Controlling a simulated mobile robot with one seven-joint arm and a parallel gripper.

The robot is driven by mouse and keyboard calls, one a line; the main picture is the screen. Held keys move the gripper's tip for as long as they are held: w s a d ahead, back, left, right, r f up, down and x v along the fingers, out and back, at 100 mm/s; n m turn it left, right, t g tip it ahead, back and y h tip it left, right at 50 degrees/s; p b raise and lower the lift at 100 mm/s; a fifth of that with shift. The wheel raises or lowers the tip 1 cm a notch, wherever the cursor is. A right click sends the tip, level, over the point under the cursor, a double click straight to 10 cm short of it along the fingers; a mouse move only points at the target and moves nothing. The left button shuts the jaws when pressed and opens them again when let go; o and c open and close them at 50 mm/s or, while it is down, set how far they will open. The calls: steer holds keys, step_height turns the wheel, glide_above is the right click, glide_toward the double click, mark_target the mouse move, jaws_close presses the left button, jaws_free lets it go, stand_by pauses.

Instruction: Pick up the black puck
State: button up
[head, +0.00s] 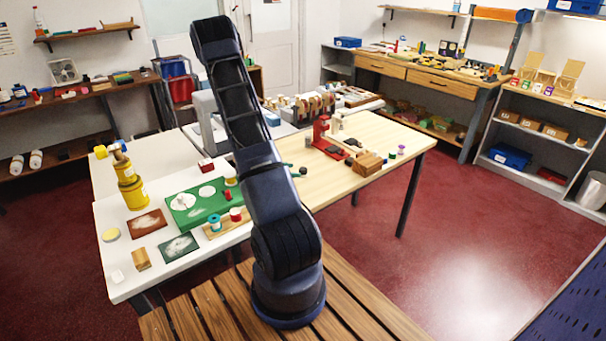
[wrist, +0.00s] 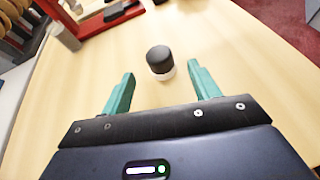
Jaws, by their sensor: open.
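The black puck (wrist: 159,56) shows in the wrist view as a short dark cylinder with a pale, whitish piece (wrist: 165,73) under its lower edge. It is on the light wood table top (wrist: 235,40). My gripper (wrist: 161,70) is open, with one teal finger on each side of the view and the puck between and just beyond the fingertips. Neither finger appears to touch it. In the head view my arm covers much of the table middle, and I cannot clearly make out the puck there.
A red stand (head: 322,133) is on the wood table, with wooden blocks (head: 367,163) to its right. A white table (head: 112,240) at left holds a green board (head: 209,210), a yellow bottle (head: 131,184) and spools. The wood around the puck is mostly clear.

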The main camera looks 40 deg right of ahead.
mark_target(300, 169)
steer(key=shift+x, duration=2.5)
steer(key=c, duration=1)
